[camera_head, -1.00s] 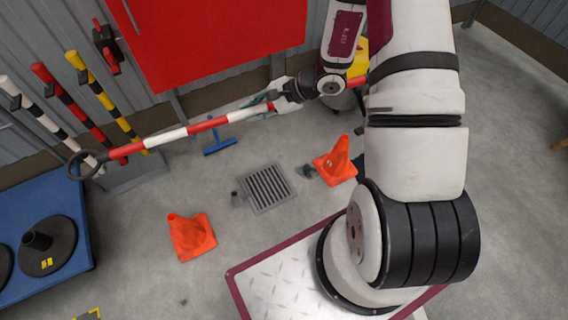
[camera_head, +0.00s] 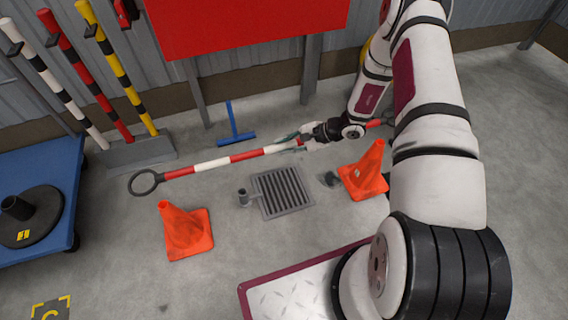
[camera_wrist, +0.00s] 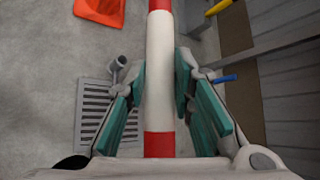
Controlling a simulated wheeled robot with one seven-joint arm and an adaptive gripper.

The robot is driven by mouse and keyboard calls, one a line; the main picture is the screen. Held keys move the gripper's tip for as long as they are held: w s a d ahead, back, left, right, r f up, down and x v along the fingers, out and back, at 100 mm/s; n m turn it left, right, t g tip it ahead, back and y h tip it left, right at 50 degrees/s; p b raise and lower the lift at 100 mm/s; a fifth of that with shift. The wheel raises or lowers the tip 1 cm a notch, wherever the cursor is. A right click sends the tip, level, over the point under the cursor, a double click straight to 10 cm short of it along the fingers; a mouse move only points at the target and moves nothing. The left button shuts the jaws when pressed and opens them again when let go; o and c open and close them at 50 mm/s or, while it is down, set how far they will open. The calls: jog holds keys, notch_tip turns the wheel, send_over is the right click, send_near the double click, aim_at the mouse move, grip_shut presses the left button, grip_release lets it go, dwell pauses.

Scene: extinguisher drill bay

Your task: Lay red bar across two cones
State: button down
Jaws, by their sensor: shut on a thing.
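My gripper (camera_head: 306,139) is shut on the red-and-white bar (camera_head: 212,164), near the bar's middle. In the wrist view the bar (camera_wrist: 160,80) runs between the green finger pads of my gripper (camera_wrist: 160,103). A black ring ends the bar at the left in the head view. The bar is held in the air, past the cones as seen from the head. One orange cone (camera_head: 184,232) stands on the floor at the left, and another orange cone (camera_head: 366,172) stands at the right beside my arm. An orange cone also shows in the wrist view (camera_wrist: 100,10).
A floor drain grate (camera_head: 282,192) lies between the cones, with a small grey pipe fitting (camera_head: 244,197) beside it. A blue-headed squeegee (camera_head: 235,138) is near the wall. Striped posts stand in a rack (camera_head: 140,152) at back left. A blue platform (camera_head: 68,160) holds a black base (camera_head: 30,222).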

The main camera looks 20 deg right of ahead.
notch_tip(320, 180, down, 14)
jog(key=w+b, duration=0.1)
jog(key=b, duration=0.6)
jog(key=shift+r, duration=0.2)
jog(key=shift+f+b, duration=0.1)
jog(key=shift+b, duration=0.35)
dwell(1.1)
notch_tip(320, 180, down, 11)
jog(key=b, duration=0.8)
jog(key=shift+r, duration=0.2)
jog(key=c, duration=1.3)
grip_release()
jog(key=shift+d, duration=0.1)
jog(key=v, duration=1.2)
